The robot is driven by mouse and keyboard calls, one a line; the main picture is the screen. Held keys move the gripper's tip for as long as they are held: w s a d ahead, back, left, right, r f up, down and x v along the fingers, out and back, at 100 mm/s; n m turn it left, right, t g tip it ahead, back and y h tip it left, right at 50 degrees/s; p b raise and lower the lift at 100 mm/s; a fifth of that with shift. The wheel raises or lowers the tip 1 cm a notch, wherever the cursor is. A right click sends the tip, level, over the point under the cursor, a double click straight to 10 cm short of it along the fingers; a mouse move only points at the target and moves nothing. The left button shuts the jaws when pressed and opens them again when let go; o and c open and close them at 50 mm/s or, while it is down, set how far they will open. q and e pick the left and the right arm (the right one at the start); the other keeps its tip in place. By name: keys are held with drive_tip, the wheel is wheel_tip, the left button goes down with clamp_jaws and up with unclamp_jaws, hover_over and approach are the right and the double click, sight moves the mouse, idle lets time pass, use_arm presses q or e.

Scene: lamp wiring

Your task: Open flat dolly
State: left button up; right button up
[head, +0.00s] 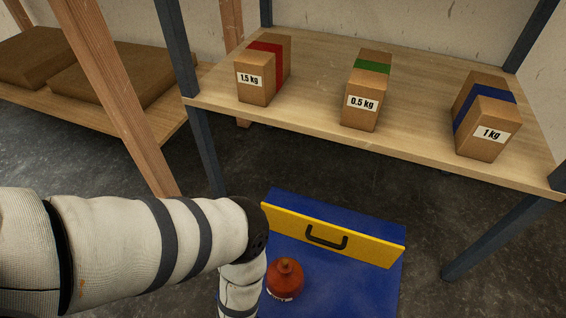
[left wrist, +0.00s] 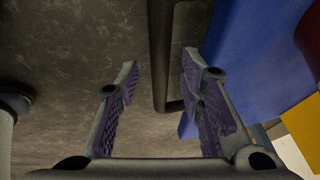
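The blue flat dolly (head: 335,290) is on the floor below the shelf in the head view, with a yellow panel (head: 370,245) bearing a black handle (head: 326,240) standing at its far end. Its blue surface also shows at the right in the left wrist view (left wrist: 255,60). A dark bent bar (left wrist: 160,50) runs down beside the blue surface there. My left gripper (left wrist: 160,95) is open, with the bar's lower end between or just beyond its fingers; contact cannot be told. My left arm hides this gripper in the head view. My right gripper is in neither view.
A red round weight-like object (head: 285,280) sits on the dolly. The wooden shelf (head: 310,100) above holds boxes marked 1.5 kg (head: 255,85), 0.5 kg (head: 362,105) and 1 kg (head: 485,130). Dark shelf legs (head: 490,240) stand either side. Floor is bare right of the dolly.

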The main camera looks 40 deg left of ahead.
use_arm(q)
drive_tip(key=v, duration=1.2)
